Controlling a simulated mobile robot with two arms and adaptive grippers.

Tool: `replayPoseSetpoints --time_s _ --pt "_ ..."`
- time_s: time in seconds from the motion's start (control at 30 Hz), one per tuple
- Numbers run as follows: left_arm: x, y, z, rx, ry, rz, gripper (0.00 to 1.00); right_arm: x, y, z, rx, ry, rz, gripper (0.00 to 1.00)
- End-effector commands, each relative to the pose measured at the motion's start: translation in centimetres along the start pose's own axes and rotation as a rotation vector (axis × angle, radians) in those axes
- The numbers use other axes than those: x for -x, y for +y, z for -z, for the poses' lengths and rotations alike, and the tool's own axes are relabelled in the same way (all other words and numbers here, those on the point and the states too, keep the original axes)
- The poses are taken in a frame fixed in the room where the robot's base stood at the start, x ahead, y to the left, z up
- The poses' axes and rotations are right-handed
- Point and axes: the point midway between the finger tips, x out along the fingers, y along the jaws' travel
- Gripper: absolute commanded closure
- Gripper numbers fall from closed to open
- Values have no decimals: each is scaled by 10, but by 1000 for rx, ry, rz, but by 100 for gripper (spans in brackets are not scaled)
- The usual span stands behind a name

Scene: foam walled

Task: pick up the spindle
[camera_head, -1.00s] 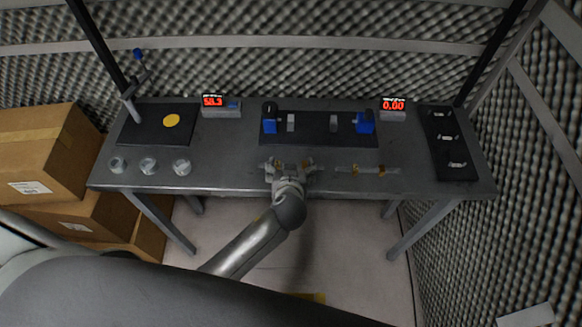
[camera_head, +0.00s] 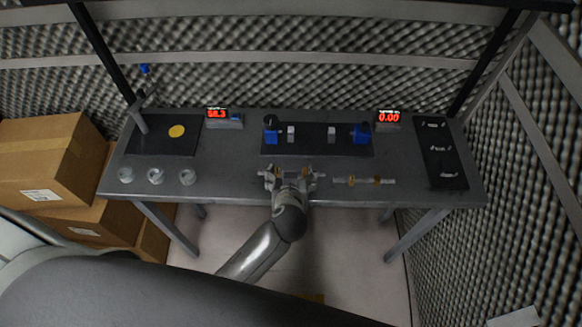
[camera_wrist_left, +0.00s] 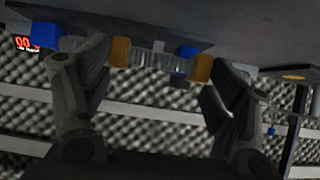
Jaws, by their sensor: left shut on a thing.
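My left gripper (camera_head: 291,178) is at the front middle of the grey bench. It is shut on the spindle, a silver piece (camera_wrist_left: 155,58) with brass-coloured collars near its ends. In the left wrist view the spindle lies across between the two fingers of the gripper (camera_wrist_left: 160,65). In the head view the gripper hides most of it, and I cannot tell whether it touches the bench. A similar thin rod with brass collars (camera_head: 363,181) lies on the bench to the right. My right gripper is not in view.
Behind the gripper is a dark plate (camera_head: 310,148) with blue blocks (camera_head: 271,135) (camera_head: 362,133). Two red displays (camera_head: 217,113) (camera_head: 388,116) stand at the back. Round metal pieces (camera_head: 156,176) sit front left. A dark tray (camera_head: 436,125) is at right, cardboard boxes (camera_head: 45,160) at left.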

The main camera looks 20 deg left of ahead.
Motion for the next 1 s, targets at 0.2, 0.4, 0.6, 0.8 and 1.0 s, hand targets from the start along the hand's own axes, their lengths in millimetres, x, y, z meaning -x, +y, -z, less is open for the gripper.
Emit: replayPoseSetpoints --time_s 0.2,0.4,0.6,0.8,1.0 --pt "58 2 10 2 -4 -2 53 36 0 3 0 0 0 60" --pt "98 2 -2 2 -2 -1 53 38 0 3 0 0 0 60" --pt "123 3 -6 1 0 -1 53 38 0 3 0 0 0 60" --pt "132 3 -6 1 2 -1 53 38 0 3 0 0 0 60" --pt "130 2 -4 6 5 4 53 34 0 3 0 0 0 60"
